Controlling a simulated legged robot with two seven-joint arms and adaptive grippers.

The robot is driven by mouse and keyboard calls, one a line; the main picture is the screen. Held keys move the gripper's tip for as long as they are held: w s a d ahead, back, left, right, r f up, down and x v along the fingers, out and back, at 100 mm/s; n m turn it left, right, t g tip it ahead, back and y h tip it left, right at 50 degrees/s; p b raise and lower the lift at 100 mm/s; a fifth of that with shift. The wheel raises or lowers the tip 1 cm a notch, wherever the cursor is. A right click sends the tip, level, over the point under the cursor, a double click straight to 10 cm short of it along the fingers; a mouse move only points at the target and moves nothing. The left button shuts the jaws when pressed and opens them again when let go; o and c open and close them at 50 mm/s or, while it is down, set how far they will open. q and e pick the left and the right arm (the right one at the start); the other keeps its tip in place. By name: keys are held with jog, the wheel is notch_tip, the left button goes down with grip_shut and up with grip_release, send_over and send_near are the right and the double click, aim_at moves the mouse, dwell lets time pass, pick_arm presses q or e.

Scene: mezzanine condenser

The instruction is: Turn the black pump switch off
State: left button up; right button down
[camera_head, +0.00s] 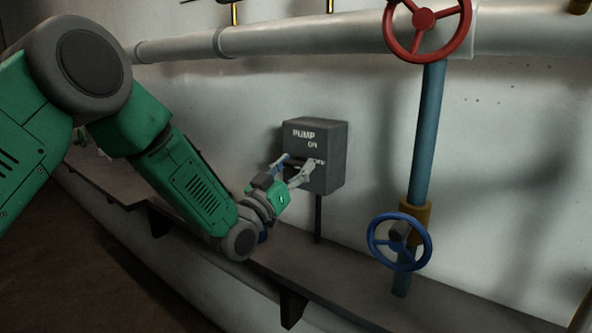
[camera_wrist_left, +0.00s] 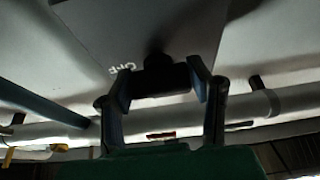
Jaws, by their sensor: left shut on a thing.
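The dark grey pump box (camera_head: 330,150) is on the wall in the middle of the head view. It reads PUMP with ON below, and a lower label is partly covered by my gripper. My left gripper (camera_head: 297,168) is at the front of the box. In the left wrist view, the black switch handle (camera_wrist_left: 165,76) sits between the two fingers of my left gripper (camera_wrist_left: 160,88), which is shut on it. The OFF lettering shows on the box face (camera_wrist_left: 150,30) beside the handle. In the head view the handle is mostly hidden by the fingers. My right gripper is not in view.
A red valve wheel (camera_head: 425,18) and a blue valve wheel (camera_head: 399,241) sit on a blue vertical pipe (camera_head: 430,130) right of the box. A thick pale pipe (camera_head: 290,38) runs along the wall above. A ledge (camera_head: 350,275) runs below the box.

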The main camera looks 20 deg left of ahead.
pick_arm(q)
jog(key=shift+f+m, duration=0.2)
jog(key=shift+m, duration=0.1)
jog(key=o, duration=1.1)
jog(key=shift+o, duration=0.3)
jog(key=shift+r, duration=0.1)
jog(key=v, duration=1.2)
jog(key=shift+a, duration=0.2)
